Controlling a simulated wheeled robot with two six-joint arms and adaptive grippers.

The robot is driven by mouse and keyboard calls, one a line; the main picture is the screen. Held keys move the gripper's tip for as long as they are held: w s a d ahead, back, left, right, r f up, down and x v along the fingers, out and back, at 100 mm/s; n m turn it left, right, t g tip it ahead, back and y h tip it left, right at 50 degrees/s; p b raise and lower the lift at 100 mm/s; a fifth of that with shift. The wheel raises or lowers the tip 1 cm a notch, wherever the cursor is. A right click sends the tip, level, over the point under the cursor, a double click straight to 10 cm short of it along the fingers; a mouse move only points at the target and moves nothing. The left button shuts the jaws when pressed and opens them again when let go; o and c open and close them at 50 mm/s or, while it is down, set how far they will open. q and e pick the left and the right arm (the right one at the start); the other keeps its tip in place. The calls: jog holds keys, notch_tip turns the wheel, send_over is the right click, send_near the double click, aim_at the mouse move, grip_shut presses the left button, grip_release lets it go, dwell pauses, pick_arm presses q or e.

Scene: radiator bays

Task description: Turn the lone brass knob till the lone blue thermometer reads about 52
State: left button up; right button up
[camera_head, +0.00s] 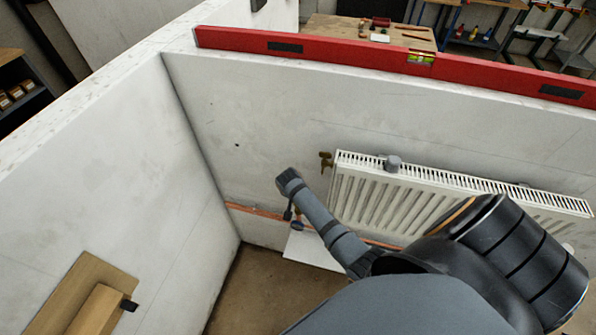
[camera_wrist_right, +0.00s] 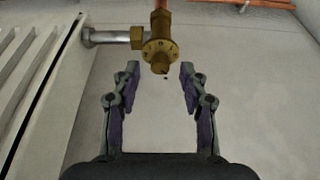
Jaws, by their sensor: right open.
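In the right wrist view, a brass knob (camera_wrist_right: 160,52) with a round, dotted collar sits on a valve at the end of a copper pipe (camera_wrist_right: 160,5). A grey pipe joins the valve to the radiator side. My right gripper (camera_wrist_right: 160,74) is open and empty, its two fingertips on either side of the knob's near end, with a gap to each. In the head view my right gripper (camera_head: 293,217) is small, in front of the wall left of the radiator. No blue thermometer can be made out. My left gripper is not in view.
A white radiator (camera_head: 385,208) hangs on the wall, with a brass fitting (camera_head: 326,160) at its upper left corner and a grey cap (camera_head: 393,163) on top. A red spirit level (camera_head: 350,53) lies along the wall top. A wooden block (camera_head: 95,312) is at lower left.

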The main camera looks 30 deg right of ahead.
jog(key=shift+w+d+f, duration=0.15)
jog(key=shift+f, duration=0.35)
jog(key=shift+c, duration=0.2)
grip_shut()
jog(key=m, duration=0.2)
jog(key=m+g, duration=0.1)
jog(key=shift+w+m+h+b, duration=0.2)
jog(key=shift+m+h+b, duration=0.1)
jog(key=shift+m+h, duration=0.1)
jog(key=m+g+b, duration=0.2)
jog(key=m, duration=0.2)
jog(key=shift+w+m, duration=0.1)
jog(key=shift+m, duration=0.5)
